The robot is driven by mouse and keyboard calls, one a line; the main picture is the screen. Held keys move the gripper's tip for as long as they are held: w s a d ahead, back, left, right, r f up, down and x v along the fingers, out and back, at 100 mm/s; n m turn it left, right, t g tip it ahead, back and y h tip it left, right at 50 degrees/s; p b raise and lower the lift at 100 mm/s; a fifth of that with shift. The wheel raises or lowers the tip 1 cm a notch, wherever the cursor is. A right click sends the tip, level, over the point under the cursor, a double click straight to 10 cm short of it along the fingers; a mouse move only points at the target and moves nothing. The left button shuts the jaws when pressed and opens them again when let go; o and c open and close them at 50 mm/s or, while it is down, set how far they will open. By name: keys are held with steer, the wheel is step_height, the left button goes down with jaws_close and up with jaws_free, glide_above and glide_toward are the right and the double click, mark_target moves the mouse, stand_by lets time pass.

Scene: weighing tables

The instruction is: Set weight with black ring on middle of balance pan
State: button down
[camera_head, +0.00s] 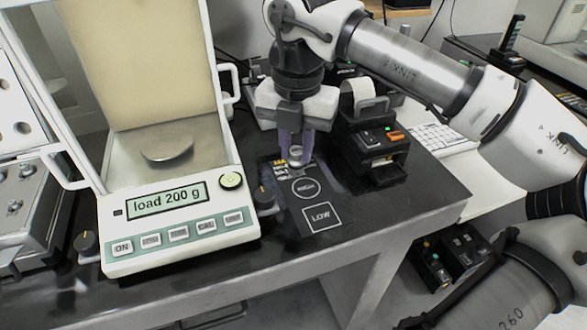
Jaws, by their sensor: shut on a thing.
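The balance (180,228) stands at the left with its weighing chamber open toward me, and its display reads "load 200 g". Its round metal balance pan (167,142) is bare. My gripper (295,158) points down to the right of the balance, above the far end of a dark marked mat. It is shut on a small shiny metal weight (296,151). The fingers partly hide the weight, and I cannot make out a black ring on it. I cannot tell whether it touches the mat.
The dark mat (321,217) has a circle and a square marked "LOW". A small printer-like device (372,140) stands close to the right of my gripper. A metal case (28,200) with several weights is at the far left. The balance's side frame stands between gripper and pan.

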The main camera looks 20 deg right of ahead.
mark_target(297, 154)
step_height(297, 154, down, 4)
steer(key=b, duration=0.2)
steer(key=shift+f+b, duration=0.15)
steer(key=shift+b, duration=0.15)
steer(key=c, duration=1.2)
jaws_free()
step_height(297, 154, up, 12)
steer(key=p, duration=0.8)
steer(key=shift+r, duration=0.2)
steer(key=shift+s+f, duration=0.1)
